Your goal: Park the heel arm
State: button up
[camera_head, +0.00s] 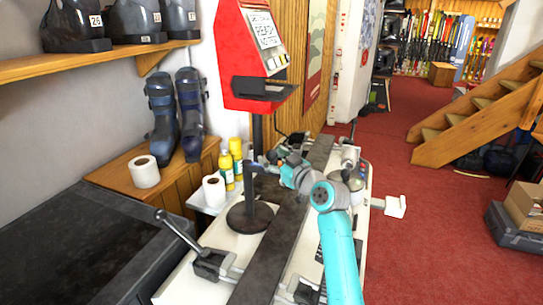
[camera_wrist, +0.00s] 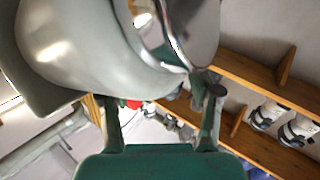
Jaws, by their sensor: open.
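A lever with a black knob (camera_head: 178,231) slants up from a clamp at the bench's near left. I cannot tell which part is the heel arm.
A long dark bar (camera_head: 268,262) runs along the white bench. Paper rolls (camera_head: 214,190) and yellow bottles (camera_head: 236,158) stand to its left. A red display stand (camera_head: 250,60) rises behind. Boots (camera_head: 160,115) stand on a wooden ledge.

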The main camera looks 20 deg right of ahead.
jog(key=shift+w+a, duration=0.2)
jog(key=shift+w, duration=0.4)
grip_shut()
